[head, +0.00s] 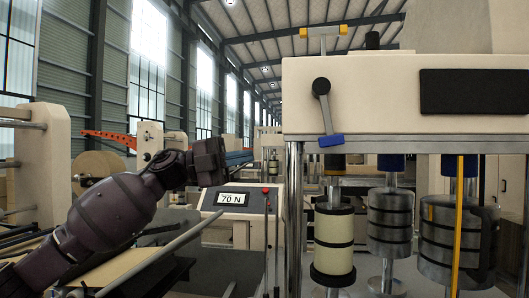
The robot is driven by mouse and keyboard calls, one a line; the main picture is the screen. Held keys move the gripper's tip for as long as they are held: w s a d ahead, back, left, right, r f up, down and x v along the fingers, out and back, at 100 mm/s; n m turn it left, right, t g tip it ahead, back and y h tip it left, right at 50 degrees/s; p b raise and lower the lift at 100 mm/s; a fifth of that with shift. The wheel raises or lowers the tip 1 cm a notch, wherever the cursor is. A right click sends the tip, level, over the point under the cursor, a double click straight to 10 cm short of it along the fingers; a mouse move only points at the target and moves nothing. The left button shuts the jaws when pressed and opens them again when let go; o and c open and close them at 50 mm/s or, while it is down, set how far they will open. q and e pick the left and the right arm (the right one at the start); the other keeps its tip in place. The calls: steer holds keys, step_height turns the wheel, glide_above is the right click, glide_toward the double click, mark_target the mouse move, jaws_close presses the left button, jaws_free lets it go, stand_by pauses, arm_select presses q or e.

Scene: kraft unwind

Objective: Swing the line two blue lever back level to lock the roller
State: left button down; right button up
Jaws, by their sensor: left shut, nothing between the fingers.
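A lever with a blue grip (331,140) hangs from a black pivot knob (321,86) on the cream machine housing (370,95) at the right. Its grey arm points steeply down, tilted slightly to the right, so it is not level. No line number is readable beside it. My left gripper (214,162) is left of the lever and apart from it, in front of the background machines. It looks shut and holds nothing visible. I cannot make out a roller that this lever acts on. My right gripper is out of view.
Below the housing are a cream roll (333,243) with black bands, metal rollers (390,222) and a yellow vertical bar (458,225). Chrome posts (295,200) rise between console and rolls.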

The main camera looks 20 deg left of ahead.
mark_target(319, 146)
arm_select(q)
steer(key=p+x, duration=0.2)
steer(key=x, duration=1)
steer(key=shift+d+r+p, duration=0.15)
steer(key=shift+d+p, duration=0.15)
steer(key=shift+w, duration=0.1)
steer(key=shift+d, duration=0.1)
steer(key=shift+d+f+h+b, duration=0.2)
steer(key=shift+d+h+b, duration=0.15)
steer(key=shift+h+b, duration=0.1)
steer(key=shift+w+d, duration=0.1)
steer(key=shift+d, duration=0.1)
steer(key=shift+d+h, duration=0.15)
steer(key=shift+h, duration=0.2)
